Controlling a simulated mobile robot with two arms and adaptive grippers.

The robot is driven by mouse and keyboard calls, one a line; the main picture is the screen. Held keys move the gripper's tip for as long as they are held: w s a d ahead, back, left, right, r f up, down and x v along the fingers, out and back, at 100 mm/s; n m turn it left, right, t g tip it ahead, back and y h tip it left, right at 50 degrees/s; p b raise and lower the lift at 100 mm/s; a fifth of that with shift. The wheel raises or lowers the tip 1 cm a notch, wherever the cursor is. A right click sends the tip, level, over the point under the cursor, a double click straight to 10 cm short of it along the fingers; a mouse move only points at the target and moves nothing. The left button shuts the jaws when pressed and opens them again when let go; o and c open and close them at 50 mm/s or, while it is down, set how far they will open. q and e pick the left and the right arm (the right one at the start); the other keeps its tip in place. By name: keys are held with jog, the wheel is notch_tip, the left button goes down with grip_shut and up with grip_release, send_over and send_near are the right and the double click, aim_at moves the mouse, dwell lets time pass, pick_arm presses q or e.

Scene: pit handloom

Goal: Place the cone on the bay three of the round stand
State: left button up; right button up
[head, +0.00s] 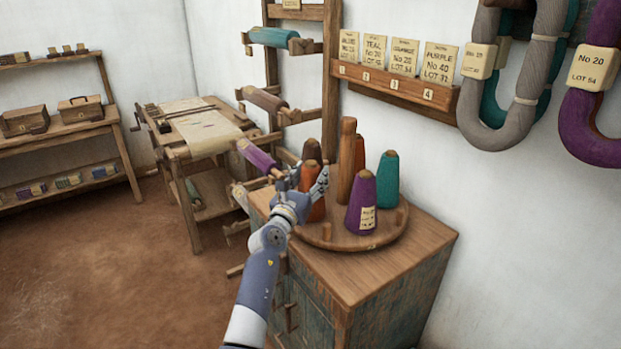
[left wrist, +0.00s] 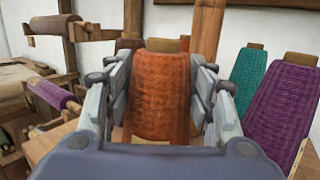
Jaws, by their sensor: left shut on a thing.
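My left gripper (head: 316,187) is shut around a rust-orange cone (left wrist: 160,95), its fingers on both sides of it. In the head view the held cone (head: 316,209) is partly hidden by the gripper. It is upright or nearly so at the left side of the round stand (head: 350,241); I cannot tell whether its base touches the stand. A purple cone (head: 361,205) and a teal cone (head: 387,180) stand at the right. A dark brown cone (head: 311,150) and another orange one (head: 360,153) are behind. Bay numbers on the stand are not readable. My right gripper is not in view.
A tall wooden post (head: 346,160) rises from the stand's middle. The stand sits on a wooden cabinet (head: 405,260). A rack with a purple roll (head: 257,156) is close left of my gripper.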

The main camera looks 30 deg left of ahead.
pick_arm(q)
jog(key=o, duration=1.3)
jog(key=shift+o, duration=1.3)
jog(key=shift+s+d+f, duration=0.1)
jog(key=shift+s+d, duration=0.05)
jog(key=shift+s, duration=0.4)
jog(key=v, duration=1.1)
jog(key=shift+b, duration=0.3)
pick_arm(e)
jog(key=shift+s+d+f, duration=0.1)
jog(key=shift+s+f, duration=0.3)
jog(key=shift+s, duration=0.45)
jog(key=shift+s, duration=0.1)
